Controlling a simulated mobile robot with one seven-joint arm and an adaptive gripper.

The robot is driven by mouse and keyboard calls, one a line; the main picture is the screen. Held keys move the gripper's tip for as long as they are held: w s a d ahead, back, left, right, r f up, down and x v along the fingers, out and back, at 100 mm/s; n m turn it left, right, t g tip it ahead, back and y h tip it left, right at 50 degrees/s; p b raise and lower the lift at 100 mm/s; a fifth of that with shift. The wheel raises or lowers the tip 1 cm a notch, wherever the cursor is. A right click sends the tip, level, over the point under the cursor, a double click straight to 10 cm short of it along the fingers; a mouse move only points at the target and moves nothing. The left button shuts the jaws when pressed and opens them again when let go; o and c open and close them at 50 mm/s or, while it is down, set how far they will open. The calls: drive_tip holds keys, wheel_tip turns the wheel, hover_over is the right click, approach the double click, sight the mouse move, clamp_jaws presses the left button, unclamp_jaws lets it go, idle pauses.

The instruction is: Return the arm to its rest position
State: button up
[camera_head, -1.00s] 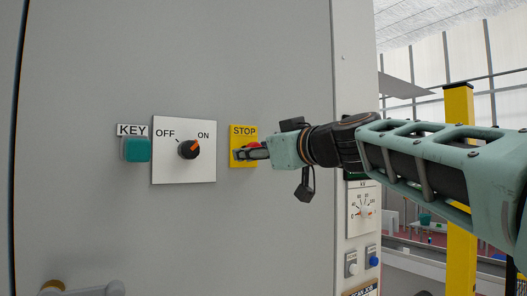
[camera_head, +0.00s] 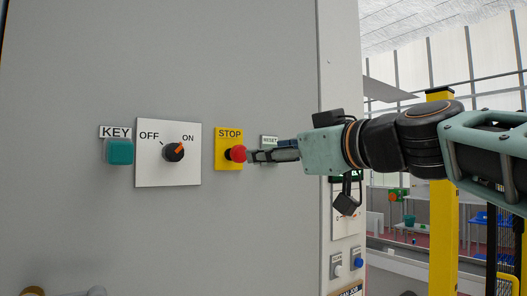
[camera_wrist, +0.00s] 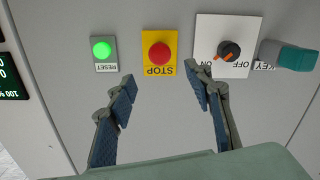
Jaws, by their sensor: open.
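My gripper (camera_head: 262,156) is in front of the grey cabinet panel, its fingertips just right of the red STOP button (camera_head: 238,154) in the head view. In the wrist view my gripper (camera_wrist: 160,90) is open and empty, its two blue-padded fingers spread apart below the STOP button (camera_wrist: 160,55). The fingers hold nothing. My arm reaches in from the right side of the head view.
The panel carries a teal KEY block (camera_head: 119,151), a rotary OFF/ON knob (camera_head: 173,152), and a lit green RESET button (camera_wrist: 101,49). A yellow post (camera_head: 442,200) stands at right behind my arm.

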idle(0.3)
drive_tip(key=s+d+f+m+g+h+p, duration=0.1)
drive_tip(key=s+f+m+g+h+p, duration=0.3)
drive_tip(key=f, duration=0.8)
drive_tip(key=s+d+f+m+g+h+p, duration=0.15)
drive_tip(key=s+f, duration=0.35)
drive_tip(key=f, duration=0.6)
drive_tip(key=s+d+f+m+g+h, duration=0.2)
drive_tip(key=s+d+f, duration=0.1)
drive_tip(key=s+f, duration=0.2)
drive_tip(key=s+d+f+m+g+h+p, duration=0.1)
drive_tip(key=s+d+f, duration=0.3)
drive_tip(key=f, duration=0.6)
drive_tip(key=shift+s+d+m+g+h, duration=0.2)
drive_tip(key=shift+s+m+g+h, duration=0.25)
drive_tip(key=shift+s+m+h, duration=0.3)
drive_tip(key=shift+r, duration=0.1)
drive_tip(key=shift+c, duration=0.7)
